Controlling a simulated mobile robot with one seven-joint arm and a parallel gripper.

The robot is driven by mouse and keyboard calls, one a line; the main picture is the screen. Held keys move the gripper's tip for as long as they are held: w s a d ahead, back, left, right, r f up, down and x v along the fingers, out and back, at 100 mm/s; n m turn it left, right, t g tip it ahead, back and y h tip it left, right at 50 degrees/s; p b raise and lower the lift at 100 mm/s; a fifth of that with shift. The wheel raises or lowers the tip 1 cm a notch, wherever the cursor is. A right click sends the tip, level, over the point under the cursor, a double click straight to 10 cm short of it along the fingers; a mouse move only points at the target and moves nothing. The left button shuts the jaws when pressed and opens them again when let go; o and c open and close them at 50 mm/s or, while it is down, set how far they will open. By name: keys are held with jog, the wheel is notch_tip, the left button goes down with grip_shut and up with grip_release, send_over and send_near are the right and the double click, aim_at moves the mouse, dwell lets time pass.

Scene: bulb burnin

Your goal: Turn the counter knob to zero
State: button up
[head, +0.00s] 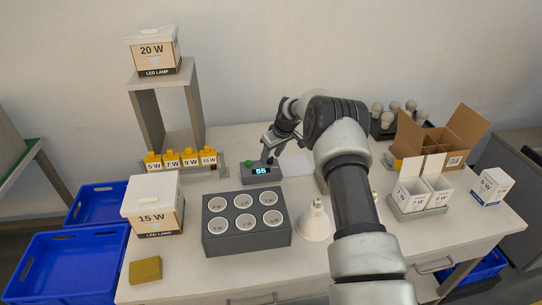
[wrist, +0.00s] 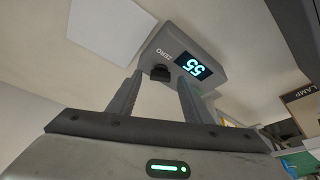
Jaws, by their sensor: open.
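The counter (head: 258,178) is a small grey box on the table behind the socket block, and its display reads 55. A green button shows on its top left. In the wrist view the counter (wrist: 208,45) appears tilted, with the word ZERO beside a dark knob (wrist: 160,73). My gripper (head: 268,157) reaches down at the counter's right end. In the wrist view my gripper (wrist: 160,88) is open, its two fingers on either side of the knob, with gaps visible. Whether either finger touches the knob I cannot tell. In the head view the knob is hidden.
A grey block with several round sockets (head: 246,241) stands in front of the counter. A white lamp (head: 315,222) stands to its right. Yellow-topped boxes (head: 181,160) stand left of the counter. An open cardboard box (head: 443,138) and small cartons are on the right.

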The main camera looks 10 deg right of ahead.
jog(key=shift+w+f, duration=0.1)
jog(key=shift+f, duration=0.15)
jog(key=c, duration=1.1)
jog(key=shift+o, duration=0.2)
jog(key=shift+a+b, duration=0.1)
jog(key=shift+b, duration=0.2)
jog(key=shift+f+m+h+b, duration=0.15)
jog(key=shift+m+h+b, duration=0.25)
jog(key=shift+m+b, duration=0.5)
jog(key=shift+a+m+t+h+b, duration=0.15)
jog(key=shift+m+h+b, duration=0.2)
jog(key=shift+m, duration=0.65)
jog(key=shift+m+t+h+b, duration=0.15)
jog(key=shift+m+h+b, duration=0.2)
jog(key=shift+m, duration=0.65)
